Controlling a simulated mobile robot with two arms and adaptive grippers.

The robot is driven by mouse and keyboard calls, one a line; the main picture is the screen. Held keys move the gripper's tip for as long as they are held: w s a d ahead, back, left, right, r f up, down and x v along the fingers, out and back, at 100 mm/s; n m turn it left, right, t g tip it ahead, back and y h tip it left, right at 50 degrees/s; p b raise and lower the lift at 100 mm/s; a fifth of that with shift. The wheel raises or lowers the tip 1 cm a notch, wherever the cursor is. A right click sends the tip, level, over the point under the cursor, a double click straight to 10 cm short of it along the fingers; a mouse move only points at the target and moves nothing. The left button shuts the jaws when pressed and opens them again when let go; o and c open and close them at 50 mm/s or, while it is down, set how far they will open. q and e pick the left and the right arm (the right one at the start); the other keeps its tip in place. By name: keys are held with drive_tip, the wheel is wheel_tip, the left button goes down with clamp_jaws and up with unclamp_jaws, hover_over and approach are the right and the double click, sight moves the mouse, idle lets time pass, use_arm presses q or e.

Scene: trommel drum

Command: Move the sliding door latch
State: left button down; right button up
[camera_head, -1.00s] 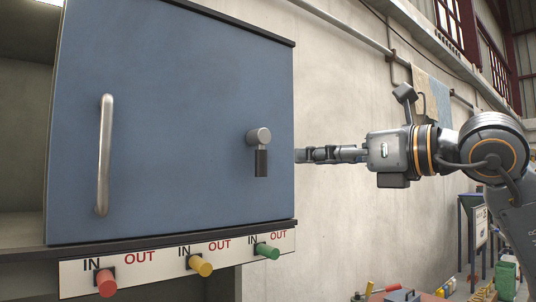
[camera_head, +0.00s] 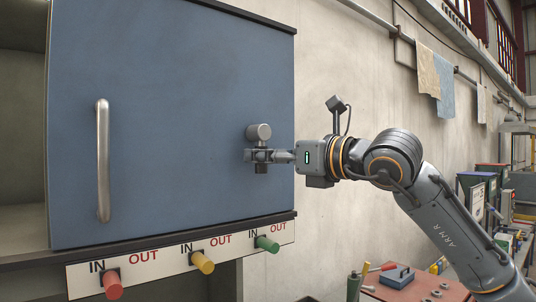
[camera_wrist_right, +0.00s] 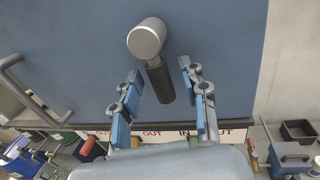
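The blue sliding door (camera_head: 190,90) fills the left of the head view, with a vertical bar handle (camera_head: 103,160) near its left side. The latch (camera_head: 259,132) is a round metal knob with a dark grip hanging down, near the door's right edge. My right gripper (camera_head: 252,156) is in front of the dark grip and partly hides it. In the right wrist view the latch knob (camera_wrist_right: 147,38) and the dark grip (camera_wrist_right: 160,82) show, the grip's lower part lying between the open fingers of my right gripper (camera_wrist_right: 158,80), with gaps on both sides. My left gripper is not in view.
Under the door a white panel marked IN and OUT carries a red knob (camera_head: 113,285), a yellow knob (camera_head: 203,262) and a green knob (camera_head: 267,244). A red workbench (camera_head: 385,292) with tools stands at lower right.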

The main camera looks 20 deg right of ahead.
clamp_jaws()
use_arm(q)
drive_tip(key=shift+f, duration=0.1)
